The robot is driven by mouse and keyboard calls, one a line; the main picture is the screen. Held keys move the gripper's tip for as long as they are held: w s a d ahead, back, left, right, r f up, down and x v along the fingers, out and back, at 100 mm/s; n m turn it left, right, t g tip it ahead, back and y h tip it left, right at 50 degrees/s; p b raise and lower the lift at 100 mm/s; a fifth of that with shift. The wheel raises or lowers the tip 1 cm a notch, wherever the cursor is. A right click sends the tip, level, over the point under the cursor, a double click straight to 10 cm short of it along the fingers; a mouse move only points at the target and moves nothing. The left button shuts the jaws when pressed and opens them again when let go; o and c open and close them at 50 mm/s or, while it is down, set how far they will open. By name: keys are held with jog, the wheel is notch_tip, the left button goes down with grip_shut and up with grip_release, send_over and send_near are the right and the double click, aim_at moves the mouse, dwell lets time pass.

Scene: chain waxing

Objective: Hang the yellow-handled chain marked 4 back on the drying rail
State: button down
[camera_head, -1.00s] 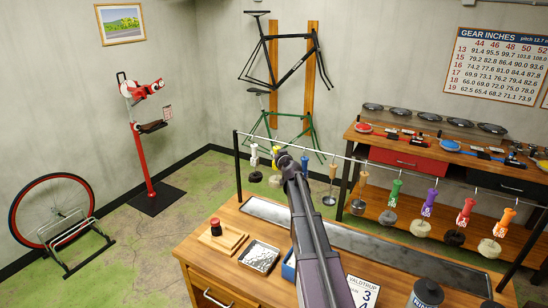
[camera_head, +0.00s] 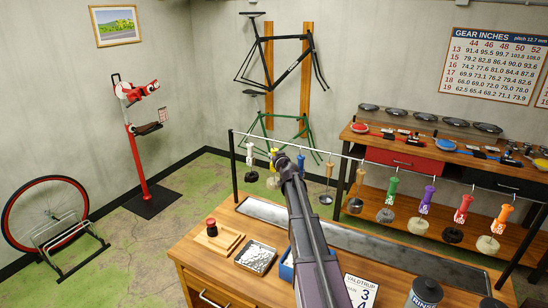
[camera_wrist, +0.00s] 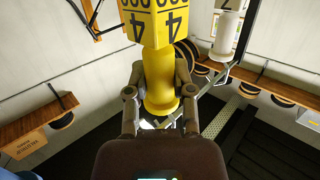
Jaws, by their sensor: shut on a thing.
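The yellow handle of the chain marked 4 (camera_wrist: 158,82) fills the middle of the wrist view, with its tag reading 4 upside down above. My gripper (camera_wrist: 160,95) is shut on this handle, one finger on each side. In the head view the yellow handle (camera_head: 274,155) shows just left of my arm's end, near the left part of the drying rail (camera_head: 320,151). A white handle (camera_head: 250,154) is on its left. Whether its hook touches the rail, I cannot tell. My arm hides part of the rail and chain.
Several handled chains hang along the rail, including green (camera_head: 392,189), purple (camera_head: 428,196), red (camera_head: 463,208) and orange (camera_head: 502,218). The wooden bench (camera_head: 222,286) below holds a tray (camera_head: 256,258), a red-topped jar (camera_head: 211,227) and a dark tin (camera_head: 425,294).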

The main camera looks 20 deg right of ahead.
jog(key=shift+c, duration=2)
grip_release()
jog(key=shift+o, duration=1.4)
jog(key=s+a+r+p, duration=0.1)
jog(key=s, duration=0.9)
jog(key=shift+s+a+r, duration=0.15)
jog(key=shift+s+r, duration=0.15)
jog(key=shift+s, duration=0.1)
